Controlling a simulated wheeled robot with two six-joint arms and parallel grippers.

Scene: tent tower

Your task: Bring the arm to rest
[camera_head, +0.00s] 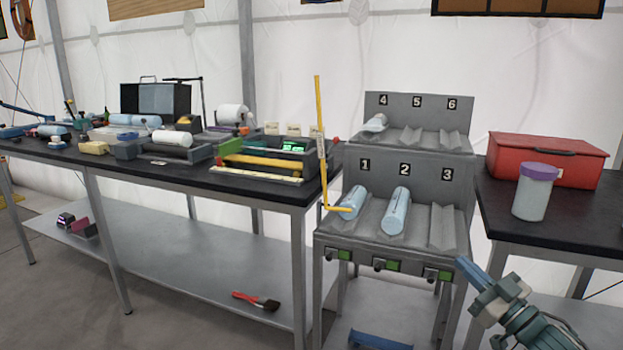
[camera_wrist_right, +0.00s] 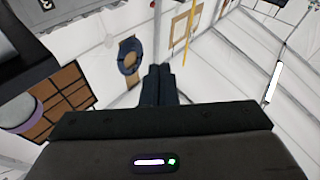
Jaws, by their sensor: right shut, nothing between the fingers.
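My right gripper (camera_head: 472,268) comes in at the lower right of the head view. Its fingers are shut and empty, and they point up and left beside the front right corner of the numbered rack (camera_head: 395,245). In the right wrist view the shut fingers (camera_wrist_right: 158,82) point toward the tent wall, with nothing between them. My left gripper is in neither view.
Pale blue rolls lie in slots 1 (camera_head: 354,201) and 2 (camera_head: 396,212); slot 3 looks empty. A yellow rod (camera_head: 320,130) stands at the rack's left. A red box (camera_head: 546,158) and a purple-lidded jar (camera_head: 533,196) stand on the right table. A cluttered bench (camera_head: 270,191) stands left.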

